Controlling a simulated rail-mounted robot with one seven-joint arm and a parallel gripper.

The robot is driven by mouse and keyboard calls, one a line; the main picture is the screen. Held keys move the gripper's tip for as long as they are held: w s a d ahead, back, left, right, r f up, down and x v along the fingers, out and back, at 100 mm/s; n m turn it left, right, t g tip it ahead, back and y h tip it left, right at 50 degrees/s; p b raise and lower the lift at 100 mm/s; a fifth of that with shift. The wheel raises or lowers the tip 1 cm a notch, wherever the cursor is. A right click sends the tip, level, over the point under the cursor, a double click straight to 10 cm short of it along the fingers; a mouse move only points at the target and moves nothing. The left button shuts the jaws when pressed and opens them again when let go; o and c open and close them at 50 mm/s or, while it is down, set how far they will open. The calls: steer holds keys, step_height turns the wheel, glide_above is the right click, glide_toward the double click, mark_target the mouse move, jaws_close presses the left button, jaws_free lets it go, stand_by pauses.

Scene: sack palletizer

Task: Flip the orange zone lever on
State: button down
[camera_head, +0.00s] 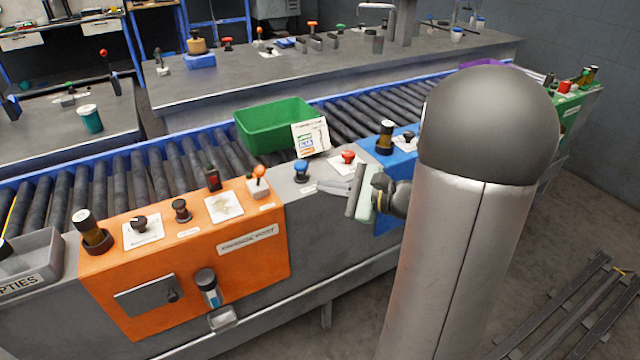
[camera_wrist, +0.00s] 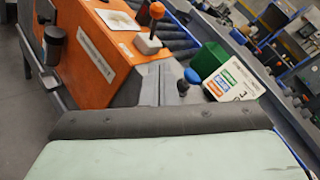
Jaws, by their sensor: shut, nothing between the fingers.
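The orange zone lever (camera_head: 259,173) has an orange ball on a short stem. It rises from a pale base at the right end of the orange panel (camera_head: 238,262) and looks nearly upright, so I cannot tell which way it is set. In the wrist view the lever (camera_wrist: 156,12) stands at the top centre, beyond my gripper. My gripper (camera_head: 334,188) is shut and empty. It is to the right of the lever, above the grey and blue part of the console, apart from the lever. Its shut fingers (camera_wrist: 160,84) point towards the lever's side in the wrist view.
A blue button (camera_head: 301,170) and a red button (camera_head: 347,157) stand between the lever and my arm. A green bin (camera_head: 272,128) with a labelled card (camera_head: 311,136) sits on the roller conveyor behind. Knobs and a dark red-topped switch (camera_head: 212,178) are left of the lever.

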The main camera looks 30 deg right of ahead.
glide_toward(259, 178)
steer(key=w+f, duration=0.2)
steer(key=w, duration=0.1)
steer(key=shift+w+a+r, duration=0.3)
steer(key=shift+a+r, duration=0.2)
steer(key=shift+a, duration=0.1)
steer(key=shift+w+a+r, duration=0.3)
steer(key=shift+a+r, duration=0.2)
steer(key=shift+a, duration=0.1)
steer(key=shift+r, duration=0.1)
